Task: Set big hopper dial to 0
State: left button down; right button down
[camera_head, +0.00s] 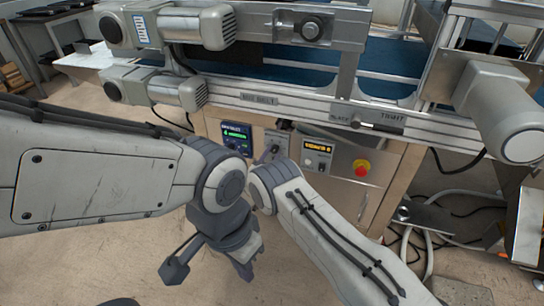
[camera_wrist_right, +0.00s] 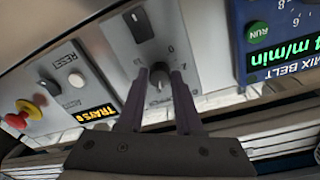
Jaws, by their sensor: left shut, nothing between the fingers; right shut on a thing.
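In the right wrist view, a dark dial knob (camera_wrist_right: 158,96) with a printed number scale sits on a grey panel (camera_wrist_right: 115,38). A 0 and a 2 show on the scale. My right gripper (camera_wrist_right: 160,76) is shut on the knob, with one finger on each side. The fingers partly hide it, and I cannot read its setting. In the head view the grey dial panel (camera_head: 272,143) is on the machine front, and my right wrist covers the gripper's grip. My left gripper (camera_head: 246,266) is shut and empty, low in front of the machine and apart from it.
A blue mix belt panel (camera_head: 236,137) and a trays panel (camera_head: 318,156) flank the dial panel. A red emergency button (camera_head: 361,168) is further right. A black switch (camera_wrist_right: 138,22) shares the dial panel. The metal conveyor rail (camera_head: 268,99) runs above. Open floor lies at lower left.

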jog(key=n, duration=0.2)
jog(key=n+b, duration=0.1)
jog(key=shift+f+n, duration=0.2)
jog(key=shift+n, duration=0.2)
jog(key=n, duration=0.3)
jog(key=shift+n+t+b, duration=0.3)
jog(key=shift+n+b, duration=0.1)
jog(key=n, duration=0.4)
jog(key=shift+s+d+y, duration=0.1)
jog(key=shift+y, duration=0.3)
jog(key=n, duration=0.3)
jog(key=shift+n, duration=0.4)
jog(key=n, duration=0.3)
jog(key=shift+d+n+y, duration=0.1)
jog(key=shift+n+y, duration=0.2)
jog(key=shift+n, duration=0.1)
jog(key=n, duration=0.4)
jog(key=shift+r+n, duration=0.1)
jog(key=shift+n, duration=0.3)
jog(key=n+p, duration=0.1)
jog(key=n, duration=0.2)
jog(key=shift+n+y, duration=0.3)
jog(key=shift+n, duration=2)
